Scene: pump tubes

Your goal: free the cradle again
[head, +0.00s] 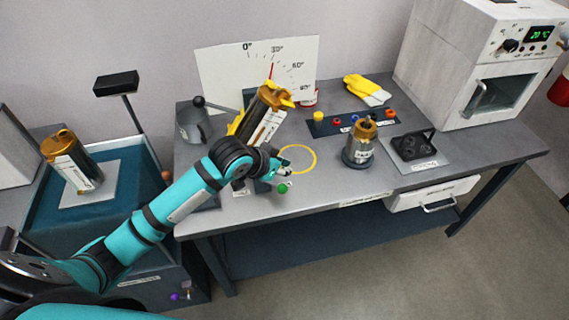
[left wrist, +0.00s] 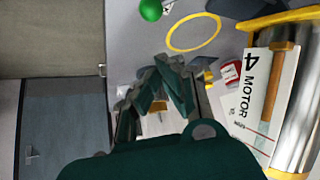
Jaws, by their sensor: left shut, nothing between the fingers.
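A metal pump tube (head: 264,117) with gold end caps and a white label leans tilted in the yellow-armed cradle (head: 235,123), in front of the white angle board. In the left wrist view the tube (left wrist: 297,100) fills the right side, its label reading "MOTOR 4", with a yellow cradle bar (left wrist: 280,18) across its upper end. My left gripper (head: 284,168) is shut and empty, just right of the tube's lower end and apart from it. Its dark green fingers (left wrist: 172,72) meet in the left wrist view. My arm hides the cradle's base. My right gripper is out of view.
A yellow ring (head: 298,159) and a green ball knob (head: 282,188) are near my gripper. A second tube (head: 80,165) stands on a pad at left. A short gold-topped part (head: 359,147), black holder (head: 412,146) and oven (head: 470,60) are at right.

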